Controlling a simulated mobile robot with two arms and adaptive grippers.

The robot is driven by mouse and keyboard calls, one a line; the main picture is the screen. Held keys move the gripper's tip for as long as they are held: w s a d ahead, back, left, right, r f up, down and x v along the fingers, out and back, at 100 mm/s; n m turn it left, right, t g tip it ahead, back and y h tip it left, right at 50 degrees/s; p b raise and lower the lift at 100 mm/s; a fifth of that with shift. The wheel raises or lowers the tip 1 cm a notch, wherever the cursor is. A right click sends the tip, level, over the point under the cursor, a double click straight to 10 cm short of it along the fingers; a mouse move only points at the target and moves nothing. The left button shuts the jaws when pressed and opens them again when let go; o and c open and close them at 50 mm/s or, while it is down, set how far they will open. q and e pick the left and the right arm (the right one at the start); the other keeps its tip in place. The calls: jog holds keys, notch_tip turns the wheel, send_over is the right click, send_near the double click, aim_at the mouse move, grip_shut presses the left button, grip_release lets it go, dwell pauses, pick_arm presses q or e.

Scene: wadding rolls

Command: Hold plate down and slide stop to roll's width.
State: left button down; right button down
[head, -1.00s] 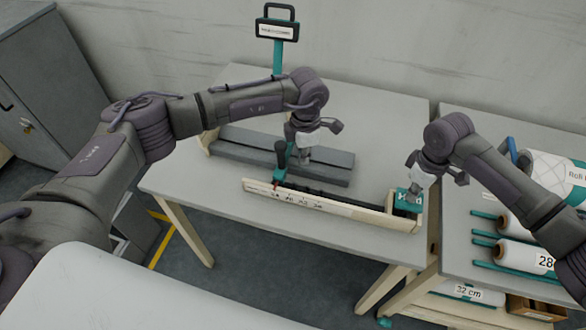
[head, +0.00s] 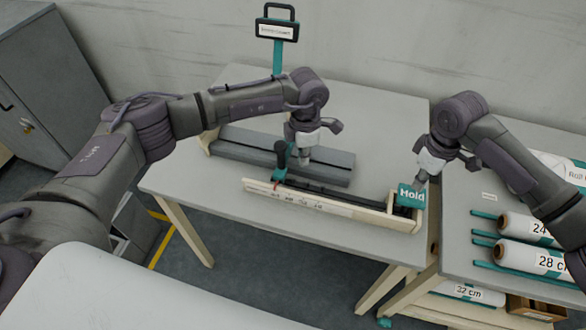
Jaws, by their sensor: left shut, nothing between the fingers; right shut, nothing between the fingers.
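The teal plate marked "Hold" (head: 411,196) is at the right end of a wooden rail with a printed scale (head: 330,204). My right gripper (head: 421,180) is shut and empty, just behind and above the plate's right edge; I cannot tell whether it touches. The stop (head: 280,160), a teal upright with a dark knob and red pointer, stands near the rail's left end. My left gripper (head: 305,158) is shut and empty, close to the right of the stop; contact is unclear. White rolls marked 24 (head: 526,227) and 28 cm (head: 530,258) lie on the right table.
A teal post with a sign (head: 277,30) stands at the back. A 32 cm roll (head: 468,293) lies on a lower shelf at right. The left front of the table is clear.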

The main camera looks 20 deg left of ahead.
jog(key=shift+r, duration=1.4)
